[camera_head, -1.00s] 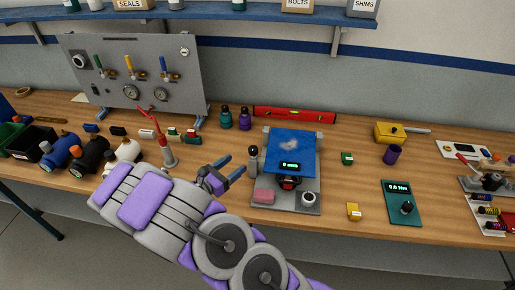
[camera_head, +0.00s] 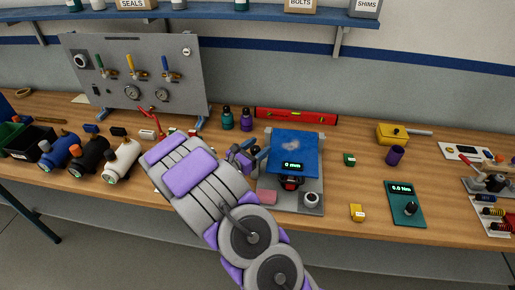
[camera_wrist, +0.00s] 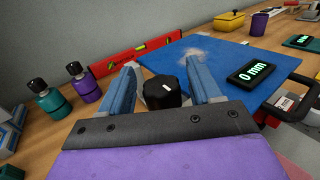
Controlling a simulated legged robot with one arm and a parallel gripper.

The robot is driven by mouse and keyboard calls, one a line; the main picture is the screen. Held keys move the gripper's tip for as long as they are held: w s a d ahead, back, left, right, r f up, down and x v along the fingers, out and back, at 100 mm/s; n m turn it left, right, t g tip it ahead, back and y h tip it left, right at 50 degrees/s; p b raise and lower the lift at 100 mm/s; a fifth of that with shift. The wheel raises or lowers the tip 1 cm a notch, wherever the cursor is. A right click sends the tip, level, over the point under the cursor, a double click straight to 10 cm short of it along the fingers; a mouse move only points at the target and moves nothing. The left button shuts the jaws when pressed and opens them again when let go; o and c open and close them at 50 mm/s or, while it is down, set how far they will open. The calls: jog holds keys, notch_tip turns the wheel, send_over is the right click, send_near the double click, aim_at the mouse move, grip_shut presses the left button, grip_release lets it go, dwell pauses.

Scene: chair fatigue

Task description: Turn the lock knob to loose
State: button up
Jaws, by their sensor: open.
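The black lock knob (camera_wrist: 158,93) has a white mark on its top, which points away from me toward the top of the wrist view. It stands beside the left edge of the chair-fatigue rig, which has a blue pad (camera_head: 294,147) and a display (camera_head: 292,166) reading "0 mm". My gripper (camera_wrist: 165,64) is open, with one blue finger on each side of the knob. Whether either finger touches the knob I cannot tell. In the head view my gripper (camera_head: 252,156) is at the rig's left side and mostly hides the knob.
Teal (camera_head: 227,119) and purple (camera_head: 245,119) bottles and a red level (camera_head: 295,115) stand behind.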

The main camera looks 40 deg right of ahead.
jog(key=shift+a, duration=0.1)
jog(key=shift+c, duration=0.6)
jog(key=shift+d, duration=0.35)
jog(key=c, duration=0.8)
jog(key=shift+c, duration=0.2)
